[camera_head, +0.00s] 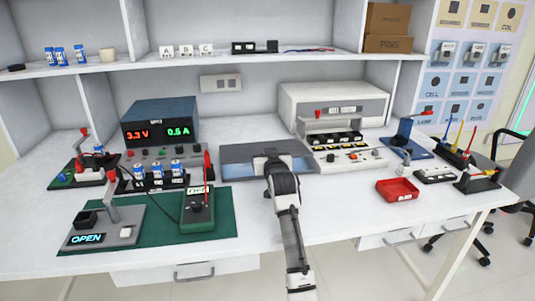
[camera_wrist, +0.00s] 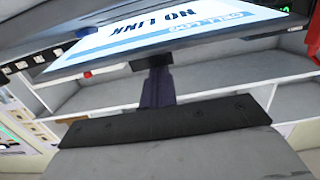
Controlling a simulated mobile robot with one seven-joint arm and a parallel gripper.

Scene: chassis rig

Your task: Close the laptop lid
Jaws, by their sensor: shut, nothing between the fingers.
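The laptop (camera_head: 238,154) lies at the middle of the bench as a wide grey-blue panel with a light blue strip along its near side. My gripper (camera_head: 268,161) reaches over it from the front and hides its middle. In the wrist view the laptop screen (camera_wrist: 165,32) is lit, reads "NO LINK" and crosses the top at a slant. My gripper (camera_wrist: 157,64) is shut and empty there, its fingertips just at the screen's lower dark edge; I cannot tell whether they touch. The lid's exact angle is unclear.
A green mat (camera_head: 150,222) with small rigs lies left of my arm. A power supply (camera_head: 160,124) stands behind left, a white machine (camera_head: 333,98) behind right. A red tray (camera_head: 398,190) sits right. The bench front right of my arm is clear.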

